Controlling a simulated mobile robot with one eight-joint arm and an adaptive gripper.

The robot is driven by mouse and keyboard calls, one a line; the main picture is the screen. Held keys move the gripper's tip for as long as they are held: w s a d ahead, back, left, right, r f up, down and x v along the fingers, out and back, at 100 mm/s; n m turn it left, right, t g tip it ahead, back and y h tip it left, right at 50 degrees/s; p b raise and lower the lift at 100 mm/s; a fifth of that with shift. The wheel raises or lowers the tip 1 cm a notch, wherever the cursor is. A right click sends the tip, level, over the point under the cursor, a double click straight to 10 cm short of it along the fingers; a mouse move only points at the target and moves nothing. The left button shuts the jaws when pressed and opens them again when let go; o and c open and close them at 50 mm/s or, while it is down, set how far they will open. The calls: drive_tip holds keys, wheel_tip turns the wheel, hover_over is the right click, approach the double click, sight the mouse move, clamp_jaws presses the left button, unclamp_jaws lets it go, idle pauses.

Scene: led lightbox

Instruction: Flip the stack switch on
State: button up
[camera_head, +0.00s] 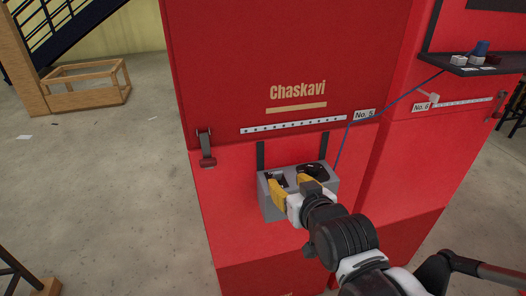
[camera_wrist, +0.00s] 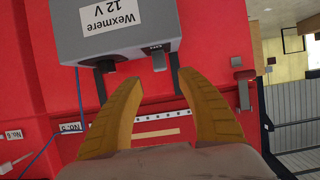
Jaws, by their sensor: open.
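A grey box (camera_head: 270,207) hangs on the front of the red cabinet from two black straps. In the wrist view the box (camera_wrist: 75,45) bears the label "Wexmere 12 V". A small grey tab on a black base (camera_wrist: 158,60), which looks like a switch, stands out from the box edge beside the label. Which way it is set I cannot tell. My gripper (camera_head: 289,184), with yellow fingers, is open over the box's top. In the wrist view the gripper (camera_wrist: 151,78) has its fingertips apart, with the tab just beyond the gap between them. Nothing is held.
A blue cable (camera_head: 393,98) runs from near the box up to a dark shelf (camera_head: 480,68) at the right, bearing small items. A latch (camera_head: 206,148) is on the cabinet's left side. A wooden frame (camera_head: 88,83) stands at the back left. The floor left of the cabinet is mostly clear.

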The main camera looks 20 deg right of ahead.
drive_tip(key=shift+v, duration=2.15)
drive_tip(key=s+f+g, duration=0.4)
drive_tip(key=s+g, duration=0.2)
drive_tip(key=shift+s, duration=0.2)
drive_tip(key=shift+f, duration=0.1)
idle(1.4)
